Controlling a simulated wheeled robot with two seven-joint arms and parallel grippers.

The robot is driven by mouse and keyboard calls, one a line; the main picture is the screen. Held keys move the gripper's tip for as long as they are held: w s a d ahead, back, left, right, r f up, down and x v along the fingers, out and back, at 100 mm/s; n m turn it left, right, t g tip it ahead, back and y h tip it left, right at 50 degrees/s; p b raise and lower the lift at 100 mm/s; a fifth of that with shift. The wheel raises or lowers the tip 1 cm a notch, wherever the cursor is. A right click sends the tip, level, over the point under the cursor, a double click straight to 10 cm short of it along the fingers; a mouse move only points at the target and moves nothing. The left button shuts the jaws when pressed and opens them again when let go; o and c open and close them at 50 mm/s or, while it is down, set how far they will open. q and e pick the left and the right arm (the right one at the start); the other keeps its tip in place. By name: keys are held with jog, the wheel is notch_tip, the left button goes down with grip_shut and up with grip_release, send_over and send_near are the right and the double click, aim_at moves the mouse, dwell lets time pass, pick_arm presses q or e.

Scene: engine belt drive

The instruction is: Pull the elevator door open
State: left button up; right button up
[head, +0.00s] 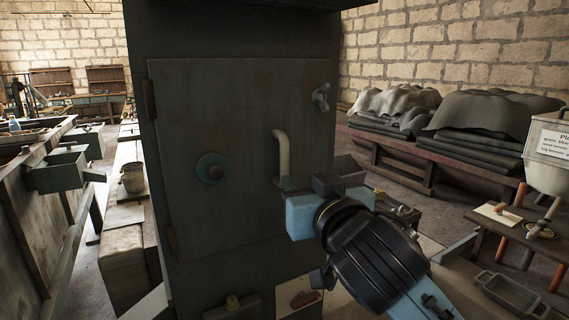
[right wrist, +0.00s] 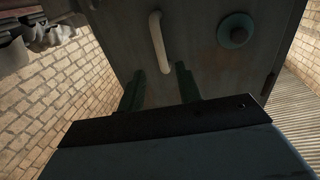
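The elevator door (head: 225,125) is a dark grey-green metal panel, set shut in a tall dark casing. It has hinges on its left edge, a round green knob (head: 211,168) and a cream curved handle (head: 282,150) on its right side. My right gripper (head: 284,183) is at the handle's lower end; its wrist hides part of it in the head view. In the right wrist view the two green fingers (right wrist: 159,70) are apart, with the lower end of the handle (right wrist: 157,35) between them. I cannot tell whether they touch it. My left gripper is not in view.
A wing-shaped latch (head: 321,97) sits at the door's upper right. Wooden troughs and a bucket (head: 133,178) stand at the left.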

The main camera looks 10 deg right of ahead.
aim_at(286, 164)
jog(key=w, duration=0.3)
jog(key=w+a, duration=0.1)
jog(key=w, duration=0.6)
jog(key=shift+w+a, duration=0.3)
grip_shut()
